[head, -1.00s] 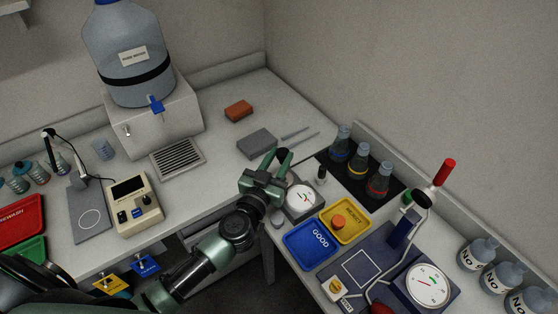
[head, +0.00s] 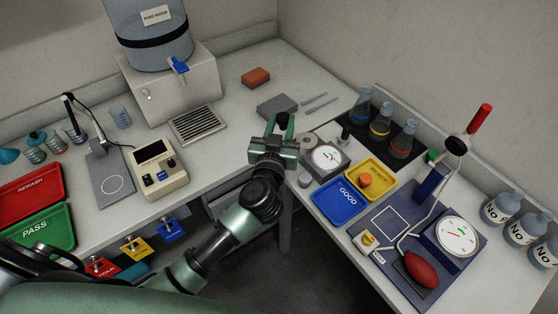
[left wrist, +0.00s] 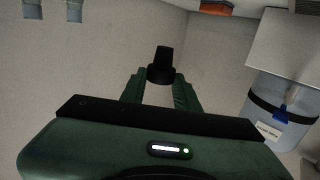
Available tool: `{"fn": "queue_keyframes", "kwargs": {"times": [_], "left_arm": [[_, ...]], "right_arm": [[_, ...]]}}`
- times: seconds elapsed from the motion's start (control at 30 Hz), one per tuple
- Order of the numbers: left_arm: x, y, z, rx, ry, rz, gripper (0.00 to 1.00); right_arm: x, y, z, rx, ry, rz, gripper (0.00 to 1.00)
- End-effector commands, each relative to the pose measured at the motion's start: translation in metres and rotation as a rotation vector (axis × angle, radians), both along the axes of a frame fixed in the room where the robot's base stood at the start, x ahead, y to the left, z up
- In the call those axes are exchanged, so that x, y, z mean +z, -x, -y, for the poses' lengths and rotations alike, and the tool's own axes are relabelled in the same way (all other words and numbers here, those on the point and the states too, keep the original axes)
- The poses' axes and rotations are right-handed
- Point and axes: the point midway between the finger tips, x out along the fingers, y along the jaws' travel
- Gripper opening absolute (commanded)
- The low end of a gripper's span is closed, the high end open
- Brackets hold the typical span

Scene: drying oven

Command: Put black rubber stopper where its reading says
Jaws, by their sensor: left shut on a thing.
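My left gripper (head: 281,124) is shut on the black rubber stopper, raised above the bench corner, left of the small dial gauge (head: 327,156). In the left wrist view the stopper (left wrist: 161,67) sits between the fingertips (left wrist: 161,85), its narrower part pointing away. In the head view the stopper is only a dark patch between the fingers. The blue GOOD tray (head: 341,201) is empty. The yellow REJECT tray (head: 385,178) holds an orange stopper (head: 365,180). My right gripper is not in view.
A grey block (head: 277,106) and an orange block (head: 256,77) lie behind the gripper. Stoppered flasks (head: 380,125) stand on a black mat at the right. A blue pump stand (head: 395,225) with a large gauge (head: 457,237) is in front. The red REWASH (head: 28,190) and green PASS (head: 38,229) trays are left.

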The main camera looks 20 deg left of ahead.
Motion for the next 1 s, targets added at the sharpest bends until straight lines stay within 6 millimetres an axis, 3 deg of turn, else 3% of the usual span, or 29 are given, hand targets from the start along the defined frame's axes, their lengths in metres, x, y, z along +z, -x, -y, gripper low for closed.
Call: {"fn": "queue_keyframes", "kwargs": {"times": [0.03,0.1,0.3,0.53,0.77,1.0], "left_arm": [[-0.022,0.001,0.000,0.002,0.001,-0.006,0.00],[-0.042,0.000,-0.001,0.002,-0.001,-0.004,0.00],[-0.079,0.001,0.000,0.000,-0.001,-0.002,0.00],[-0.093,0.000,-0.001,0.000,0.000,0.000,0.00],[-0.128,0.000,-0.001,0.000,-0.002,0.000,0.00],[-0.129,0.001,-0.001,0.000,0.000,0.001,0.00]], "right_arm": [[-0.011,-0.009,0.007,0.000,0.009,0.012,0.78],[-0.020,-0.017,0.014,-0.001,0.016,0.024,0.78],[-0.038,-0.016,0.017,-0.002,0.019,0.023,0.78],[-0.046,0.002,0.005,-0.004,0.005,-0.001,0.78],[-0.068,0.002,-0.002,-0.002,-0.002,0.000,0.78],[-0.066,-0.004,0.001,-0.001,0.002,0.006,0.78]]}}
